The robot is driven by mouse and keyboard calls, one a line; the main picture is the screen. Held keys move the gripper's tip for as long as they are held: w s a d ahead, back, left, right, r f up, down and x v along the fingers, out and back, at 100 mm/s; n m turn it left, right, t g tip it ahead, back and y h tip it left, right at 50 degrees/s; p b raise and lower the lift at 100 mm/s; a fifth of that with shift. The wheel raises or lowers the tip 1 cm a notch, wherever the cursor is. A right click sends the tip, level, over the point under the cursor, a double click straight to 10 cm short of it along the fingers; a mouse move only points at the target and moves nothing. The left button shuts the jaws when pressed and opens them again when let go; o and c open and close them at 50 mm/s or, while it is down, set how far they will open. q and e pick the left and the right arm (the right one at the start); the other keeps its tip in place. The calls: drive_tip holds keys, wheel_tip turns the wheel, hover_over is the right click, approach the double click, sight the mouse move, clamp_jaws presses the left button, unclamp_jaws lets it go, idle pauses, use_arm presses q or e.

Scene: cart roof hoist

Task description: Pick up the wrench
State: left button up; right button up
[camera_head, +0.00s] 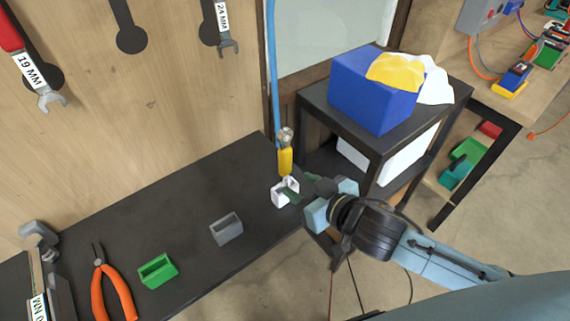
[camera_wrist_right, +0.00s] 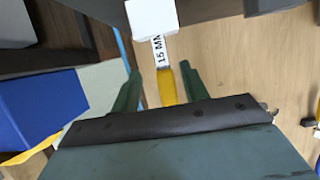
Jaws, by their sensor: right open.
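A wrench with a yellow handle (camera_head: 285,161) stands upright at the right end of the dark bench, by a small white block-shaped holder (camera_head: 279,196). In the right wrist view its yellow handle (camera_wrist_right: 167,88) and "15 MM" label (camera_wrist_right: 159,50) show, with the white holder (camera_wrist_right: 152,18) beyond. My right gripper (camera_head: 305,187) is open, close to the holder. In the right wrist view the handle shows between its two green fingers (camera_wrist_right: 160,88), with gaps on both sides; I cannot tell how deep it sits. My left gripper is not in view.
Wrenches marked 19 MM (camera_head: 30,70) and 24 MM (camera_head: 222,20) hang on the wall. Orange pliers (camera_head: 119,291), a green holder (camera_head: 158,271) and a grey holder (camera_head: 227,229) are on the bench. A blue hose (camera_head: 272,60) hangs behind. A cart (camera_head: 440,92) carries a blue box (camera_head: 372,100).

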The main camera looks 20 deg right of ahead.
sight(286, 179)
drive_tip(key=x, duration=0.8)
drive_tip(key=shift+w+a+f+b, duration=0.1)
drive_tip(key=shift+a+f+b, duration=0.1)
drive_tip(key=shift+f+b, duration=0.1)
drive_tip(key=shift+c, duration=0.3)
clamp_jaws()
